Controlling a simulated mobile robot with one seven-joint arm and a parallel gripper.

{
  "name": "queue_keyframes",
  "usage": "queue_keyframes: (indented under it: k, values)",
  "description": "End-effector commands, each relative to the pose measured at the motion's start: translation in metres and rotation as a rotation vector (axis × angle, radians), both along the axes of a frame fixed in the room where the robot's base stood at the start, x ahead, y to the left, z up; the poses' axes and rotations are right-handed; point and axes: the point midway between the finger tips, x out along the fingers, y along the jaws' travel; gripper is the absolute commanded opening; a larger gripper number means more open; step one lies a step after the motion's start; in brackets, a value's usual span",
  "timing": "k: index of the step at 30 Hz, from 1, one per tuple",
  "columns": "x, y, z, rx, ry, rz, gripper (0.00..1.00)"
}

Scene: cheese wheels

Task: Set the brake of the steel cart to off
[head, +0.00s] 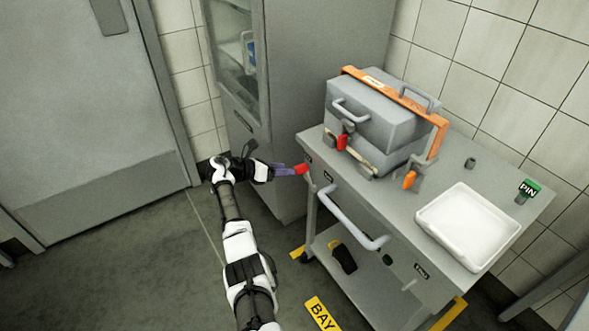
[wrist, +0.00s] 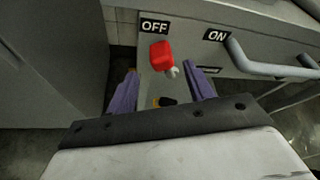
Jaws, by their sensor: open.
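The steel cart (head: 395,212) stands at the right in the head view. Its brake lever has a red knob (head: 301,169) at the cart's near left corner. In the wrist view the red knob (wrist: 161,54) sits just below the OFF label (wrist: 155,26), left of the ON label (wrist: 216,35). A short pale stem shows at its lower right. My gripper (head: 287,171) is at the knob's left in the head view. In the wrist view my gripper (wrist: 161,80) is open, its purple fingers to either side of the knob's line. I cannot tell whether they touch it.
A grey push handle (head: 345,220) sticks out from the cart front, right of the knob. On top are a strapped grey case (head: 372,112) and a white tray (head: 468,226). A tall grey cabinet (head: 300,60) stands behind my gripper. The floor at left is clear.

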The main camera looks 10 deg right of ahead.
Motion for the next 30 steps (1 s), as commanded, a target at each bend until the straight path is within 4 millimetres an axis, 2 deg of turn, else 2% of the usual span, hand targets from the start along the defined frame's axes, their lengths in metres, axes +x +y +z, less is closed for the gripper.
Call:
queue_keyframes:
  k: [3, 10, 15, 30]
  values:
    - [-0.004, 0.027, 0.009, 0.001, -0.003, 0.003, 0.53]
    - [-0.011, 0.06, 0.022, 0.0, -0.001, 0.002, 0.53]
    - [-0.013, 0.068, 0.026, 0.001, -0.001, 0.0, 0.53]
    - [-0.011, 0.07, 0.027, 0.005, -0.011, 0.007, 0.53]
